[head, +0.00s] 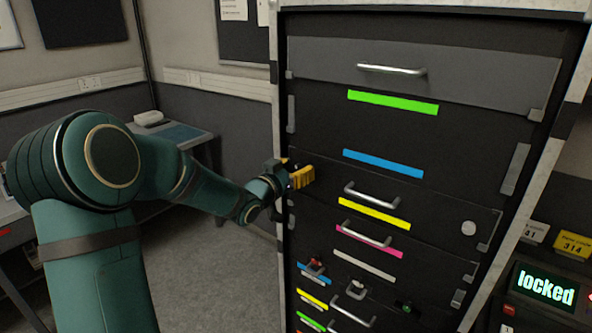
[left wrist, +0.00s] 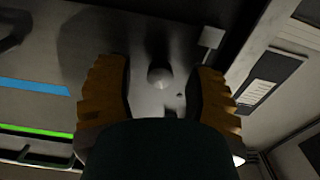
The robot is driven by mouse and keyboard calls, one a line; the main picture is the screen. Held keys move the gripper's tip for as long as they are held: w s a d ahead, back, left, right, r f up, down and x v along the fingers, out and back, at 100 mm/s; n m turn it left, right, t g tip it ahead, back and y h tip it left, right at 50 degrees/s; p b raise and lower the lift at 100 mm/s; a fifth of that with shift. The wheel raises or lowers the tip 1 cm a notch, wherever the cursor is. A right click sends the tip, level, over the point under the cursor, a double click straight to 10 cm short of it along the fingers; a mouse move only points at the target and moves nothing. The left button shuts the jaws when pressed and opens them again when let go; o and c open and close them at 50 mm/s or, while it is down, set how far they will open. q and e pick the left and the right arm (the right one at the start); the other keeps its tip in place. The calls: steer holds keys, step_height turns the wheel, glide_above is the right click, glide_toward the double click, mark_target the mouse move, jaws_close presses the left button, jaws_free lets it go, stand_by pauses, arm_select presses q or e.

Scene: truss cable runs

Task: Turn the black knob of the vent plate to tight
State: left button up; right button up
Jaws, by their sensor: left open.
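My left gripper (head: 301,176) is at the left edge of the tall rack, left of the blue strip. In the left wrist view its yellow fingers (left wrist: 163,98) are open, one on each side of a small rounded knob (left wrist: 159,77). The knob looks dark toward its upper part and paler at its end; gaps show between it and both fingers. It stands out from a grey panel (left wrist: 135,100), which may be the vent plate. In the head view the gripper hides this knob. I cannot read any tight marking. My right gripper is not in view.
The rack has a grey top drawer with a silver handle (head: 392,69) and several colored strips, including a blue strip (head: 383,163). More handles stick out lower down. A box with a "locked" display (head: 546,286) stands at right. A low table (head: 178,134) is behind my arm.

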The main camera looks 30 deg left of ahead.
arm_select(q)
jaws_close()
steer(key=m+b, duration=0.2)
steer(key=b, duration=0.2)
steer(key=shift+f+m+b, duration=0.2)
steer(key=shift+m+b, duration=0.15)
steer(key=shift+m, duration=0.05)
steer(key=shift+r+m+b, duration=0.2)
steer(key=shift+m+b, duration=0.2)
steer(key=shift+b, duration=0.05)
jaws_free()
